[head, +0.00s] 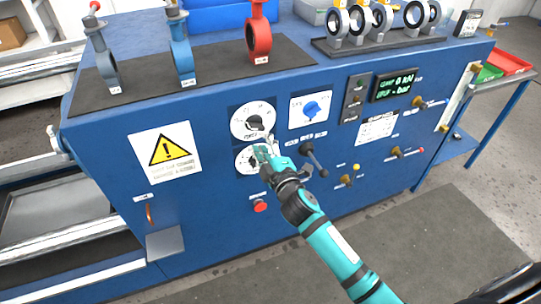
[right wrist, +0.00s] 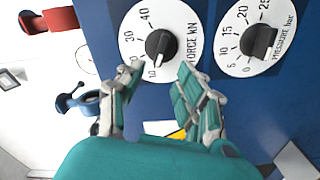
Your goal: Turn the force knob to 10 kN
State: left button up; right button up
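The force knob (right wrist: 160,45) is a black knob on a white round dial marked FORCE kN. Its white mark points down in the right wrist view, near a partly hidden number at the dial's lower edge. The dial also shows in the head view (head: 245,117), upper of two. My right gripper (head: 263,143) is in front of the panel just below this knob. In the right wrist view its fingers (right wrist: 158,82) are spread and empty, with the knob ahead between their tips, apparently untouched. The display (head: 396,85) seems to read 0 kN. My left gripper is out of view.
The pressure dial (right wrist: 248,40) sits directly below the force dial, partly behind my gripper in the head view. A blue switch (head: 311,108), a black lever (head: 314,158) and a red button (head: 260,205) are nearby. Butterfly valves (head: 259,38) stand on top.

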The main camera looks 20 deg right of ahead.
jog(key=s, duration=0.5)
jog(key=shift+s+d, duration=0.15)
jog(key=shift+s, duration=0.2)
jog(key=shift+f, duration=0.1)
jog(key=s+d+f+m+g, duration=0.15)
jog(key=s+f+g, duration=0.3)
jog(key=f, duration=1.25)
jog(key=s+d+f+m+g, duration=0.1)
jog(key=s+f+m+g, duration=0.4)
jog(key=f, duration=1.2)
jog(key=s+f+m+g, duration=0.1)
jog(key=s+f+g, duration=0.2)
jog(key=s+f, duration=1.15)
jog(key=s+f+m+g, duration=0.2)
jog(key=s+f, duration=0.1)
jog(key=s, duration=0.8)
jog(key=s+d+f+m+g, duration=0.1)
jog(key=s+f, duration=0.3)
jog(key=s, duration=0.8)
jog(key=shift+s+d+m+g+h, duration=0.3)
jog(key=shift+m+g, duration=0.25)
jog(key=shift+g, duration=0.2)
